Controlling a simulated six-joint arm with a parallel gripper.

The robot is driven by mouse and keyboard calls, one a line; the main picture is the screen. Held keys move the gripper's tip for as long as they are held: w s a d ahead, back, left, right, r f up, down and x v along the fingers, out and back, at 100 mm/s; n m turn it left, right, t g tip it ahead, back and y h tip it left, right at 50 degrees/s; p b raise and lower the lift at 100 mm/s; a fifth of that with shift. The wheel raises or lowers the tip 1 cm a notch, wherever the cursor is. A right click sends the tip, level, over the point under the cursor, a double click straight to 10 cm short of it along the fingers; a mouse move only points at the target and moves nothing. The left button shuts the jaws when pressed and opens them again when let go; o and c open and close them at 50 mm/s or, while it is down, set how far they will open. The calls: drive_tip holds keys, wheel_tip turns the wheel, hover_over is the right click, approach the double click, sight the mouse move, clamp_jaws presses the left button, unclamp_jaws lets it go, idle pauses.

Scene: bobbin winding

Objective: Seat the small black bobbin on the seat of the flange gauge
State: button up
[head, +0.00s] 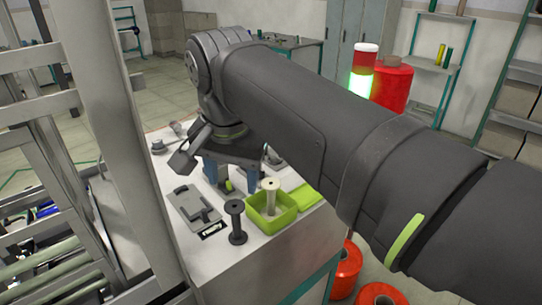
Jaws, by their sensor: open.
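A black bobbin (236,220) stands upright near the front edge of the bench, left of a green tray. A flat grey plate with a raised block (196,205) lies to its left and looks like the flange gauge; I cannot make out its seat clearly. My gripper (231,184) points down behind the bobbin, its two blue fingers apart. A small dark piece with a green part (228,186) shows between the fingers; I cannot tell what it is or whether it touches them. My arm hides part of the bench behind.
A pale bobbin (269,196) stands in the green tray (286,218), with a flat green piece (306,196) beside it. Small grey parts (157,146) lie at the back left. A metal frame (115,130) rises close to the bench's left. Red spools stand on the floor.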

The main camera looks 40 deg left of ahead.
sight(234, 206)
drive_tip(key=a+m, duration=0.1)
drive_tip(key=m, duration=0.1)
drive_tip(key=w+a+m+h, duration=0.1)
drive_tip(key=m, duration=0.1)
drive_tip(key=f+m+g, duration=0.1)
drive_tip(key=m, duration=0.1)
drive_tip(key=shift+w+a+h, duration=0.4)
drive_tip(key=shift+f, duration=3.75)
drive_tip(key=shift+r, duration=0.1)
drive_tip(key=c, duration=0.6)
drive_tip(key=shift+r, duration=2.5)
drive_tip(key=shift+a+r, duration=0.1)
drive_tip(key=shift+a, duration=0.25)
drive_tip(key=s+a+r, duration=0.1)
drive_tip(key=s+a, duration=0.1)
drive_tip(key=a, duration=1.6)
drive_tip(key=shift+w+a+f, duration=0.1)
drive_tip(key=shift+f, duration=1.05)
drive_tip(key=shift+w+a+f, duration=0.1)
drive_tip(key=shift+f, duration=1.05)
